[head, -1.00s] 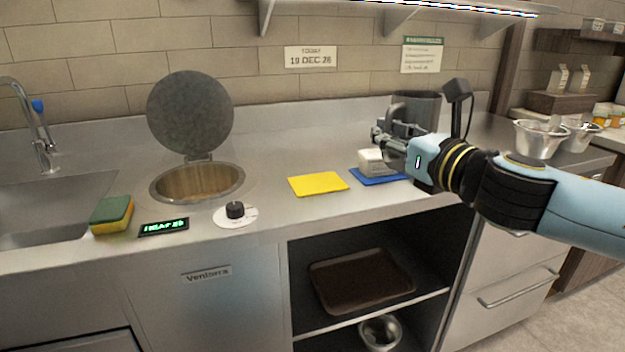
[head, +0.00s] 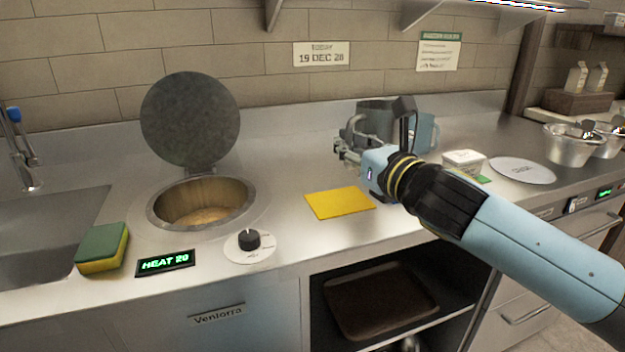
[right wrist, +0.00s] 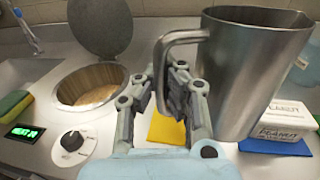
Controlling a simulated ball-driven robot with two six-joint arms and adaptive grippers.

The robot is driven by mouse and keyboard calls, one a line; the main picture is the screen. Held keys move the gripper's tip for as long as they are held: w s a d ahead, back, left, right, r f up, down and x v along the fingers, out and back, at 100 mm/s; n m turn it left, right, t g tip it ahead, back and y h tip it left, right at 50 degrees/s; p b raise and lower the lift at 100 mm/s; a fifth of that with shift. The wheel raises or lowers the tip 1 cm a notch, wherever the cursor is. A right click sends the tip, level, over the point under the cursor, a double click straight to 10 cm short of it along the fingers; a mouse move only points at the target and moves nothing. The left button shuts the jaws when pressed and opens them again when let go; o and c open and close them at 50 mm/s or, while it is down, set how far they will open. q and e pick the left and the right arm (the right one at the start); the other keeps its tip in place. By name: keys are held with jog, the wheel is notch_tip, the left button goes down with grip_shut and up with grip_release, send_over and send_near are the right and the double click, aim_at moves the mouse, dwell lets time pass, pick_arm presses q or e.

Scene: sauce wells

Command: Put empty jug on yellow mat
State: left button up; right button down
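A grey metal jug (head: 376,118) is held up by its handle in my right gripper (head: 345,148), behind and right of the yellow mat. In the right wrist view the jug (right wrist: 250,75) looks upright, and its handle runs down between the fingers (right wrist: 163,92). Its inside is hidden. The yellow mat (head: 338,203) lies flat and bare on the counter, in front and left of the gripper. It also shows partly behind the fingers in the right wrist view (right wrist: 165,130). My left gripper is out of view.
A round well (head: 203,205) with its lid (head: 190,120) up stands left of the mat, with a knob (head: 249,240) in front. A white box (right wrist: 287,118) sits on a blue mat (right wrist: 275,147). A light blue vessel (head: 427,130) and another white box (head: 463,160) stand to the right.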

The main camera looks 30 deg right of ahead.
jog(key=w+a+f+b, duration=0.1)
jog(key=f, duration=0.1)
jog(key=w+a+f+b, duration=0.1)
jog(key=w+f, duration=0.1)
jog(key=f, duration=0.1)
jog(key=w+a+f+b, duration=0.1)
jog(key=w+a+f, duration=0.1)
jog(key=shift+w+f, duration=0.15)
jog(key=shift+f, duration=0.55)
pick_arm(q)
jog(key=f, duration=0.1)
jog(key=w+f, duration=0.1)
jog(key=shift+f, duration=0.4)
pick_arm(e)
jog(key=shift+r, duration=0.2)
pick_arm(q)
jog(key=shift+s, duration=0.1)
pick_arm(e)
jog(key=c, duration=2)
grip_release()
jog(key=shift+f, duration=0.2)
jog(key=o, duration=0.5)
